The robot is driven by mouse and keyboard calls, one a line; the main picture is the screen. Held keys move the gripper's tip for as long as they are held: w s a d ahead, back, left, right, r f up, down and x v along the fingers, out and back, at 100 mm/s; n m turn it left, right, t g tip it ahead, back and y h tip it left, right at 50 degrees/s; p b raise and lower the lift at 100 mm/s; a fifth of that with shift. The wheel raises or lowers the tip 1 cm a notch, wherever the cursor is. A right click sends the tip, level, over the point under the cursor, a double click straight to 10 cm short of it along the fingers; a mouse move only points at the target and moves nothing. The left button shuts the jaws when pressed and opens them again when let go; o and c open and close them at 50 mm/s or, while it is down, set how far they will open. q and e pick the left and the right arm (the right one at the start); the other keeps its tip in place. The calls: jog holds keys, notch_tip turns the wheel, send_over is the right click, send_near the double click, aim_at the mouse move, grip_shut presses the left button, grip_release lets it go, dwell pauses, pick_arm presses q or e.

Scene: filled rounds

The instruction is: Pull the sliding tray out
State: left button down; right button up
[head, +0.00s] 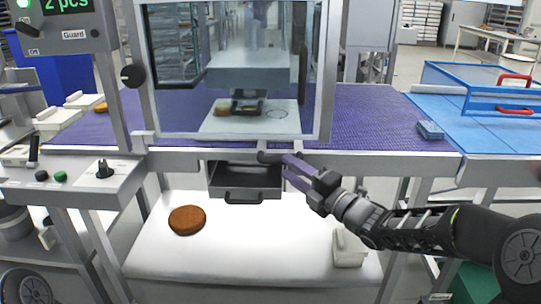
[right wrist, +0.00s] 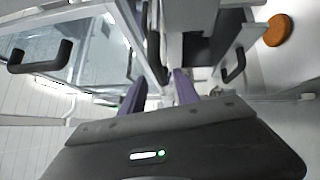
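The sliding tray (head: 245,177) is a dark, shallow drawer under the purple conveyor's front rail. Its dark inside shows, and a black bar handle (head: 244,198) is on its front; how far it stands out is hard to tell. The handle also shows in the right wrist view (right wrist: 235,66), to the right of the fingers. My right gripper (head: 287,169) has purple fingers spread apart with nothing between them. It is at the tray's right side, above and right of the handle, not around it. My left gripper is not in view.
A clear guard door (head: 232,70) stands above the tray, with a dark grip (head: 264,157) at the rail. A brown round (head: 187,220) and a pale block (head: 348,248) lie on the white table (head: 265,240) below. A control box (head: 70,180) is at left.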

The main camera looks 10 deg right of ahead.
aim_at(276, 159)
jog(key=x, duration=0.7)
jog(key=shift+w+a+r, duration=0.1)
jog(key=shift+w, duration=0.05)
jog(key=shift+c, duration=0.6)
grip_shut()
